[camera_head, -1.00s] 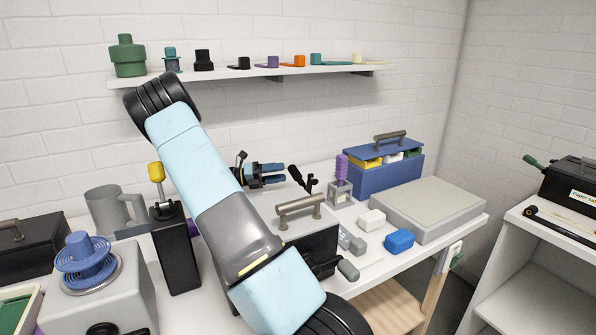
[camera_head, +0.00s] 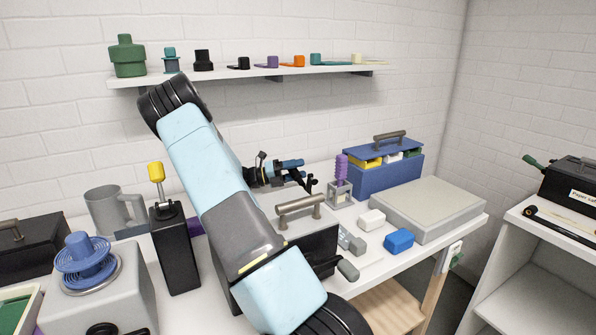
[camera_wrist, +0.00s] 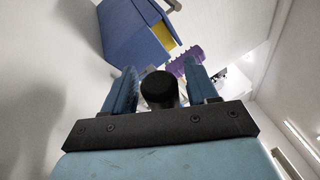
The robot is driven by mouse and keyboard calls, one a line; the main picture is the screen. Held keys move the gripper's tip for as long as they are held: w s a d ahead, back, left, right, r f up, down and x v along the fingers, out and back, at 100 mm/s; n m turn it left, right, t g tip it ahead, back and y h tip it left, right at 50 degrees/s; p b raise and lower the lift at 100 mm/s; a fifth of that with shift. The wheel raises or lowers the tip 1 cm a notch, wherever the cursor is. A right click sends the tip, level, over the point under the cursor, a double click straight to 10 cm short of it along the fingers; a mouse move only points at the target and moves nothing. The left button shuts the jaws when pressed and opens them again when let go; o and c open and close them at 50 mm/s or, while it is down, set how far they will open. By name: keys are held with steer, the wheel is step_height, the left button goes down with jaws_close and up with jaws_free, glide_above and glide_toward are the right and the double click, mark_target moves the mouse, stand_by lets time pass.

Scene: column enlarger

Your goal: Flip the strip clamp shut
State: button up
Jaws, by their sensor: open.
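A black lever (camera_head: 307,182) stands tilted behind the box with the bar handle; it looks like the strip clamp's arm, raised rather than lying flat. My gripper (camera_head: 298,169), with blue fingers, is open and level, pointing right at the lever's upper end. In the wrist view, a round black end (camera_wrist: 159,88) shows between the two open fingers of my gripper (camera_wrist: 160,70). It appears to be the lever's knob; I cannot tell whether a finger touches it. The clamp's base and any strip are hidden behind the box.
The box's bar handle (camera_head: 300,204) stands in front of the lever. A purple ribbed piece (camera_head: 341,168) and a blue box (camera_head: 386,175) stand to the right. A black post with a yellow knob (camera_head: 157,172) is left of my arm.

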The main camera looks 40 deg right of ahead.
steer(key=shift+d, duration=0.1)
steer(key=shift+s, duration=0.1)
jaws_close()
stand_by(0.4)
